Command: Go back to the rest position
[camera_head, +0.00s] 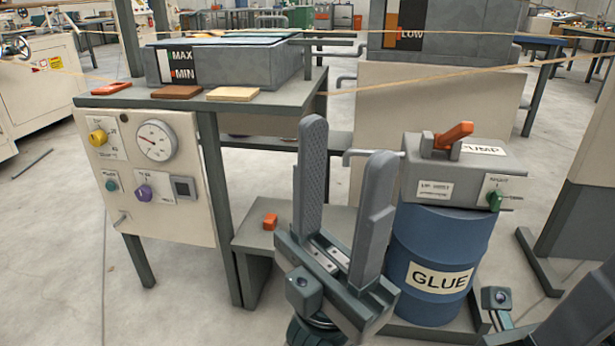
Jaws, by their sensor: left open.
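My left gripper (347,142) stands upright in the middle of the head view. Its two grey fingers are spread apart with nothing between them. It is in front of the low grey bench and just left of the blue glue drum (440,250), which it partly covers. Part of my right gripper (560,312) shows at the bottom right corner. It is cut off by the frame edge, so its jaws cannot be judged.
A pump head with an orange lever (454,135) and green knob (494,200) tops the drum. A control panel (145,170) with a gauge and knobs is at left. A tank (235,62) sits on the table. An orange block (270,221) lies on the low bench. Tan strands cross behind.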

